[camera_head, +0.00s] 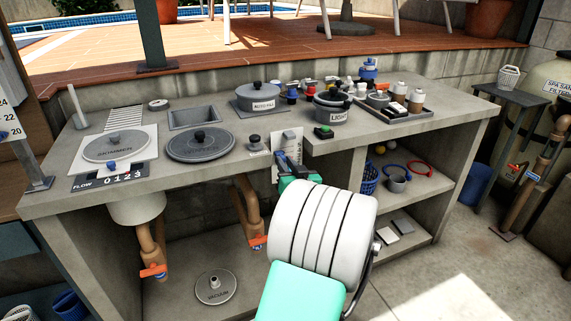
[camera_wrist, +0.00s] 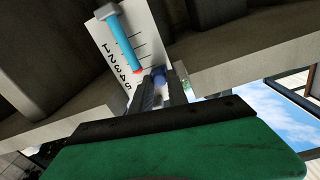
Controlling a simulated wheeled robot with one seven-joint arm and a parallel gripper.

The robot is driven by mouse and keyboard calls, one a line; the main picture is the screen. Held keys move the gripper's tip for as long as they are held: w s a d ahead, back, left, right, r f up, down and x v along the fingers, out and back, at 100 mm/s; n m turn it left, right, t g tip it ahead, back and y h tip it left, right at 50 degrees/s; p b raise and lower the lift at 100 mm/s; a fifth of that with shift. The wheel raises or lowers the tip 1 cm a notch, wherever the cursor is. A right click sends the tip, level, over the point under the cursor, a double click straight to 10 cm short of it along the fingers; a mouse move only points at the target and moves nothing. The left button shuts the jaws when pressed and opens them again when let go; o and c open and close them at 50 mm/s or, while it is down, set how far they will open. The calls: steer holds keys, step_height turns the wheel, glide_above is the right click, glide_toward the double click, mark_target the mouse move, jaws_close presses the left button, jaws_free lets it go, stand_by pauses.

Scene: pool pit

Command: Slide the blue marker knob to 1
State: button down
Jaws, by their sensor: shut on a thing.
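A white scale plate (camera_head: 290,143) stands at the counter's front edge; in the wrist view the plate (camera_wrist: 103,34) shows figures 1 to 5. A light-blue tube with a red end (camera_wrist: 122,41) lies along it. The blue marker knob (camera_wrist: 159,79) is at the plate's side by the 4 and 5 end, away from the 1; its exact mark is hidden. My gripper (camera_head: 287,178) reaches the plate from the front. In the wrist view its fingers (camera_wrist: 160,87) are shut on the knob. The knob is hidden behind my gripper in the head view.
A separate flow scale (camera_head: 110,180) with its own blue knob (camera_head: 112,165) is at the counter's left. Round lids, pots (camera_head: 333,107) and a tray (camera_head: 425,114) stand on the counter. A dark knob (camera_head: 254,141) is left of the plate. Open shelves lie below.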

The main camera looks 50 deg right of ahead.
stand_by(0.8)
step_height(320, 180, down, 7)
steer(key=b, duration=0.7)
steer(key=shift+b, duration=0.35)
steer(key=c, duration=1.3)
jaws_free()
steer(key=v, duration=0.7)
steer(key=shift+s+a, duration=0.2)
steer(key=shift+s, duration=0.15)
